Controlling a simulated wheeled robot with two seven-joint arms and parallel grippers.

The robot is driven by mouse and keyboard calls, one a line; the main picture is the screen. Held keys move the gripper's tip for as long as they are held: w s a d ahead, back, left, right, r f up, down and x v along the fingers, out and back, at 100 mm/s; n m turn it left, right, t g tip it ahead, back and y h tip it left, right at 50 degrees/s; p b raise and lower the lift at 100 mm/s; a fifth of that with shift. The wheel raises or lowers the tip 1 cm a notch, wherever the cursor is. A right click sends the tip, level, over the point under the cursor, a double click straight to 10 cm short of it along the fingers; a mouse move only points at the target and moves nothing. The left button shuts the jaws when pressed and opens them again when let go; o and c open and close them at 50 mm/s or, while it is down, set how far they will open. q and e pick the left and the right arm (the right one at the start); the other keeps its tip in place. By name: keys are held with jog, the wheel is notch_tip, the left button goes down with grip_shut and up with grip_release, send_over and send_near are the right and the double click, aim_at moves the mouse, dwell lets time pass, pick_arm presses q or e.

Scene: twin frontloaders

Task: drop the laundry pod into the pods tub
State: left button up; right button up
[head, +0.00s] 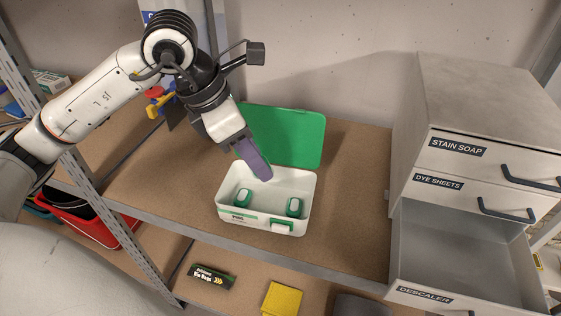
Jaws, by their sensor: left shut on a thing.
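The pods tub (262,228) is a white open box with a green lid (290,138) raised at its back, standing on the brown shelf. Two green-and-white laundry pods show inside it, one at left (242,198) and one at right (294,207). My left gripper (262,172) points down over the back part of the tub, its purple fingers at about the rim or just above it. It is shut on a laundry pod, which the fingers hide almost wholly from this view. My right gripper is not in view.
A grey drawer unit (475,95) stands at right; its lowest drawer (465,250), labelled DESCALER, is pulled open. A black roll box (212,277) and a yellow cloth (282,299) lie on the lower shelf. A metal post (90,190) rises at left. The shelf right of the tub is clear.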

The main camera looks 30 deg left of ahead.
pick_arm(q)
jog(key=shift+f, duration=0.3)
jog(key=shift+s+f+b, duration=0.35)
jog(key=shift+f+b, duration=0.45)
jog(key=shift+b, duration=0.05)
jog(key=shift+f+b, duration=1.35)
jog(key=shift+f, duration=0.5)
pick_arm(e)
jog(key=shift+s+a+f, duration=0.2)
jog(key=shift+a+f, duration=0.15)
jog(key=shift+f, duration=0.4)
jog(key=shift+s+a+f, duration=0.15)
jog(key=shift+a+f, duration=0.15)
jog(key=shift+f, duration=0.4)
pick_arm(q)
jog(key=o, duration=1.1)
jog(key=shift+w, duration=0.1)
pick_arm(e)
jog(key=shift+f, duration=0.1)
pick_arm(q)
jog(key=p+v, duration=0.1)
jog(key=v, duration=0.9)
jog(key=shift+r, duration=0.2)
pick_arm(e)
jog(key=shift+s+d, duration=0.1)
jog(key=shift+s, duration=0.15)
